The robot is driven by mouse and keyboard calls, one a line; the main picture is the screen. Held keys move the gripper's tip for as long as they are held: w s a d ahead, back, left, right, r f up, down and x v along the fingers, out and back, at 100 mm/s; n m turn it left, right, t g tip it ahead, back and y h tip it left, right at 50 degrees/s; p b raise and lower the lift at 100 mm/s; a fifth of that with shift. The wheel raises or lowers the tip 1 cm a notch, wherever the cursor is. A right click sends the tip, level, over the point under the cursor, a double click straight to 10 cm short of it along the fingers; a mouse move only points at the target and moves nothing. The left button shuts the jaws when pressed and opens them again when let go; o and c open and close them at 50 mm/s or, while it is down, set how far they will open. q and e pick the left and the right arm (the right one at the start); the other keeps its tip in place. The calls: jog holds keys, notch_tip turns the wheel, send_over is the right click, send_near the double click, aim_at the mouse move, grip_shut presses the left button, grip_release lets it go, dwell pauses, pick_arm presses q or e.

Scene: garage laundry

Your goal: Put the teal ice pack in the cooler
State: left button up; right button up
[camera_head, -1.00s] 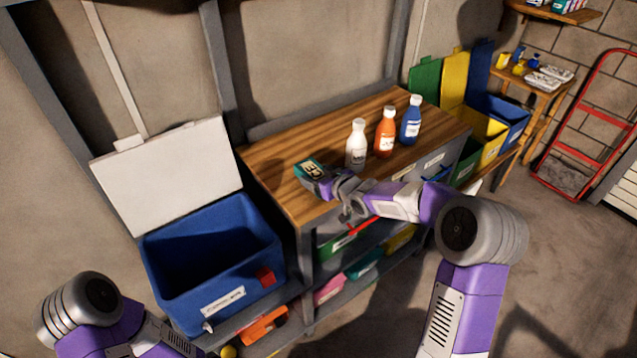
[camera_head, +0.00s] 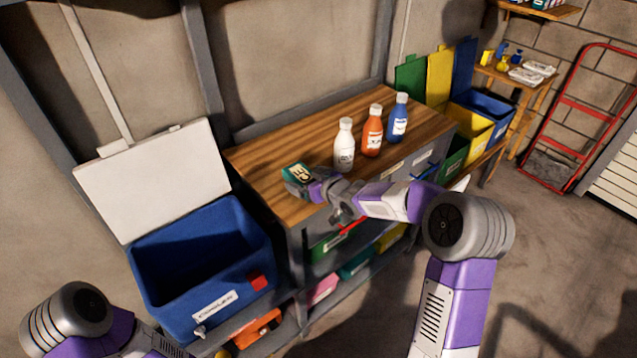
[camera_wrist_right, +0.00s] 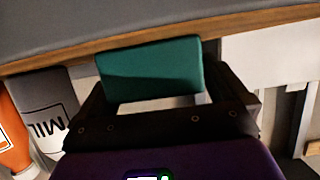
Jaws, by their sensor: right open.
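The teal ice pack (camera_head: 298,173) stands at the front left of the wooden workbench top. In the right wrist view, the teal pack (camera_wrist_right: 150,68) lies between the fingertips of my right gripper (camera_wrist_right: 160,92). That gripper (camera_head: 304,184) is open, with its fingers around the pack; whether they touch it is not clear. The blue cooler (camera_head: 205,310) sits left of the bench with its white lid (camera_head: 155,180) raised. Its dark inside looks empty. My left arm shows at the lower left, but its gripper is out of view.
A white bottle (camera_head: 344,148), an orange bottle (camera_head: 372,133) and a blue bottle (camera_head: 398,118) stand on the workbench (camera_head: 265,165) right of the pack. Colored bins (camera_head: 477,133) stand beyond. The bench top between pack and wall is clear.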

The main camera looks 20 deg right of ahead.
jog(key=p+v, duration=0.3)
jog(key=v, duration=0.9)
jog(key=shift+w, duration=0.1)
